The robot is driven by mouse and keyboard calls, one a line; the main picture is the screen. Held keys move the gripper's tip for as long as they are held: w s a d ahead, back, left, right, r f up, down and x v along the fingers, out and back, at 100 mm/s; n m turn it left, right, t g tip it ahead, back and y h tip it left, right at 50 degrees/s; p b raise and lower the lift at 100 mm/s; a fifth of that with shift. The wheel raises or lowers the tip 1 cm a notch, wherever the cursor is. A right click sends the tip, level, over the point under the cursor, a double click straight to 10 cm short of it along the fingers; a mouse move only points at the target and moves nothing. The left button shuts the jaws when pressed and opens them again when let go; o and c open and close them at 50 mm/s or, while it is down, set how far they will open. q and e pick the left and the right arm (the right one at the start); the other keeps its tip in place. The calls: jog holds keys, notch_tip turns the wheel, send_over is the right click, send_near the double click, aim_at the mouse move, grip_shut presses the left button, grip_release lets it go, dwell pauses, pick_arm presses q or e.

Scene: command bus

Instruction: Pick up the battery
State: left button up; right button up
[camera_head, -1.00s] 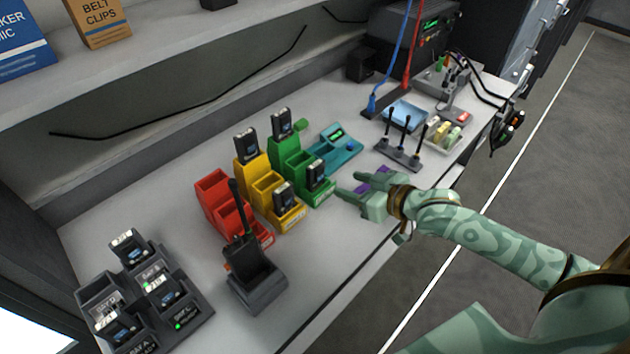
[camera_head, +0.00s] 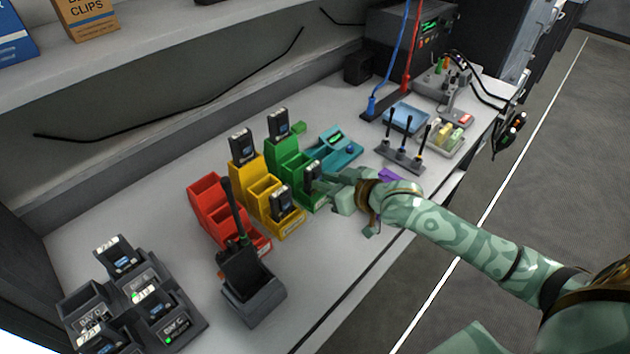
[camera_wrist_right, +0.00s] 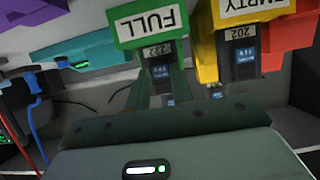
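A black battery (camera_head: 312,171) stands in the front slot of the green bin (camera_head: 288,160). Another battery (camera_head: 279,123) stands in its back slot. My right gripper (camera_head: 324,183) is at the front battery, reaching in from the right. In the right wrist view, its two fingers lie on either side of a dark battery (camera_wrist_right: 160,72) under the green bin's "FULL" label (camera_wrist_right: 147,24); they look open, and contact is unclear. The yellow bin (camera_head: 265,186) holds a back battery (camera_head: 241,146) and a front battery (camera_head: 280,200). My left gripper is not in view.
The red bin (camera_head: 205,205) and a radio in a dark stand (camera_head: 253,298) are left of the yellow bin. A charger with several batteries (camera_head: 190,325) is at lower left.

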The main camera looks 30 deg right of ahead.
aim_at(315, 166)
grip_shut()
